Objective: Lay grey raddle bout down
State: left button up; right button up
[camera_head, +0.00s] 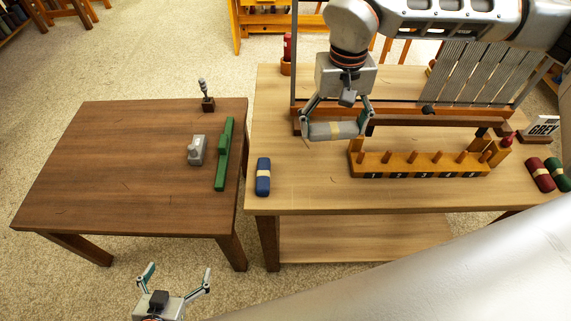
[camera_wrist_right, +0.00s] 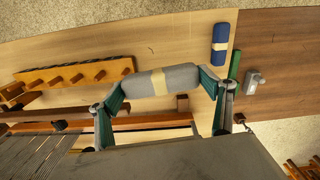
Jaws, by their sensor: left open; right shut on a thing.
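The grey raddle bout (camera_head: 334,131), a grey roll with a cream band, is held across between the fingers of my right gripper (camera_head: 334,122). It appears just above the light table, at the left end of the peg rack. In the right wrist view the grey bout (camera_wrist_right: 178,80) sits between both green-padded fingers. The wooden peg rack (camera_head: 420,170) has upright pegs and numbered dark squares along its front. A card reading GREY (camera_head: 542,128) stands at the right. My left gripper (camera_head: 178,275) is open and empty, in front of the dark table.
A blue bout (camera_head: 263,177) lies on the light table's left end; red (camera_head: 540,175) and green (camera_head: 558,174) bouts lie at its right. The loom frame (camera_head: 400,103) stands behind the rack. The dark table (camera_head: 110,170) holds a green bar (camera_head: 224,154) and grey block (camera_head: 197,150).

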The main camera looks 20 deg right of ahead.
aim_at(289, 180)
jog(key=w+a+r+m, duration=0.2)
jog(key=a+m, duration=0.7)
jog(key=m, duration=1)
jog(key=shift+a+r, duration=0.15)
jog(key=shift+r, duration=0.25)
notch_tip(289, 180, down, 20)
jog(key=shift+r, duration=0.2)
jog(key=shift+f, duration=0.2)
jog(key=o, duration=1.1)
